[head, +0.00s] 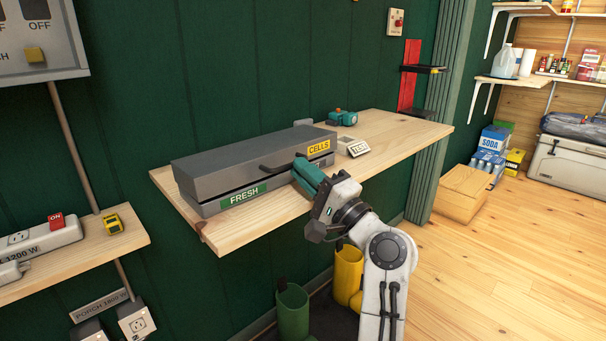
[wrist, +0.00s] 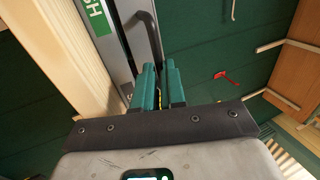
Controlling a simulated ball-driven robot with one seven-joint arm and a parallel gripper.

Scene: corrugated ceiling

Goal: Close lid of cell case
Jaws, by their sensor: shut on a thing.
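The grey cell case (head: 240,222) sits on a wooden wall shelf, with a green FRESH label on its front. Its grey lid (head: 235,150) lies over it almost flat, with a dark gap along the front edge. The lid has a yellow CELLS label and a dark bar handle (head: 280,164). The handle also shows in the wrist view (wrist: 147,32), running down to my fingertips. My gripper (head: 301,166) has teal fingers and is at the case's front right, shut on the handle's near end. The exact contact is hidden by the fingers in the wrist view (wrist: 159,70).
Green (head: 293,310) and yellow (head: 348,272) boots stand below. A lower shelf (head: 75,260) holds a power strip at left.

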